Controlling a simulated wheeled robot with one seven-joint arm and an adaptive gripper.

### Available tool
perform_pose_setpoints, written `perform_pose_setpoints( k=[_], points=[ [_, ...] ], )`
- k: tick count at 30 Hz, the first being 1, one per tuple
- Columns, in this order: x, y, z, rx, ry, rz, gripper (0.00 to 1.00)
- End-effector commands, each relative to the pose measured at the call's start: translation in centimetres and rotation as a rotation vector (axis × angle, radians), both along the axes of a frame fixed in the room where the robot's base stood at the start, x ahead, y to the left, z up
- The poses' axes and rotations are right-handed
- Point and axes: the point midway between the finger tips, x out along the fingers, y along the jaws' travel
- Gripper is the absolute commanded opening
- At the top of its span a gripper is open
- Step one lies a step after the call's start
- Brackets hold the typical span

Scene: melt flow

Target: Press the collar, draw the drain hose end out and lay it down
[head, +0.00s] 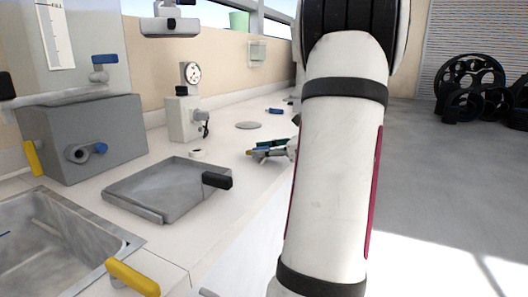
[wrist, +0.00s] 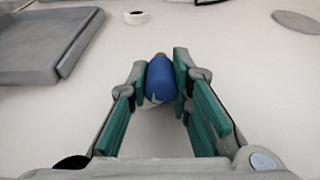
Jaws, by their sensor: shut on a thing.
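My gripper (head: 275,150) is over the white counter, right of the flat grey tray. In the wrist view its green-padded fingers (wrist: 164,80) are shut on a rounded blue piece (wrist: 158,73) with a small brass-coloured tip. In the head view the blue piece (head: 258,150) points left, with its tip low near the counter. I cannot tell whether it touches the counter or whether it is the hose end. A round grey port (head: 77,153) with a blue-ended fitting (head: 100,148) is on the front of the grey box (head: 120,130). I make out no collar or hose for certain.
The grey tray (head: 135,203) with a black handle (head: 217,180) lies left of my gripper. A small white ring (head: 197,153) and a gauge unit (head: 184,115) stand behind it. A sink (head: 122,240) is front left. A grey disc (head: 248,125) lies farther back. Bare counter surrounds the gripper.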

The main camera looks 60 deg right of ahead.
Motion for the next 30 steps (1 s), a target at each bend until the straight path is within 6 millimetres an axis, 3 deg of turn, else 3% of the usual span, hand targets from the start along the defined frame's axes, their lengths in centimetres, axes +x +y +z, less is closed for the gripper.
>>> perform_pose_setpoints(
  k=[1,2,5,17,30],
  points=[
    [0.0,0.0,0.0,0.000,0.000,0.000,0.00],
    [0.0,0.0,0.0,0.000,0.000,0.000,0.22],
    [0.0,0.0,0.0,0.000,0.000,0.000,0.43],
    [-0.6,-0.1,0.2,0.000,0.000,-0.001,0.43],
    [-8.4,-0.8,2.2,-0.002,0.001,-0.004,0.43]
  ],
)
